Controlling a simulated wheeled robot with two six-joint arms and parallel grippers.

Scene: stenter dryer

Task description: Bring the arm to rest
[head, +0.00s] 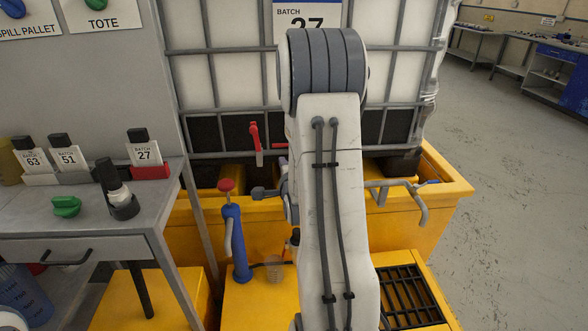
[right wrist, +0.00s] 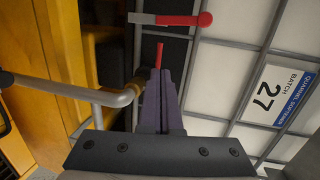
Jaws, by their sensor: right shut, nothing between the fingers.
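My right arm (head: 335,200) reaches forward through the middle of the head view and hides much of what is behind it. My right gripper (right wrist: 160,78) shows in the right wrist view with its two dark fingers together and nothing between them. It points toward the caged tote (right wrist: 225,75) and its red-handled lever (right wrist: 185,19), which lies beyond the fingertips. The red lever also shows in the head view (head: 254,137), left of my arm. The right gripper itself is mostly hidden by the arm in the head view. My left gripper is not in view.
The yellow spill pallet (head: 445,190) stands under the tote. A blue hand pump (head: 237,240) with a red knob is left of my arm. A grey bent pipe (head: 415,200) is right of it. A bench (head: 90,215) with sample bottles stands left. Open floor (head: 520,200) lies right.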

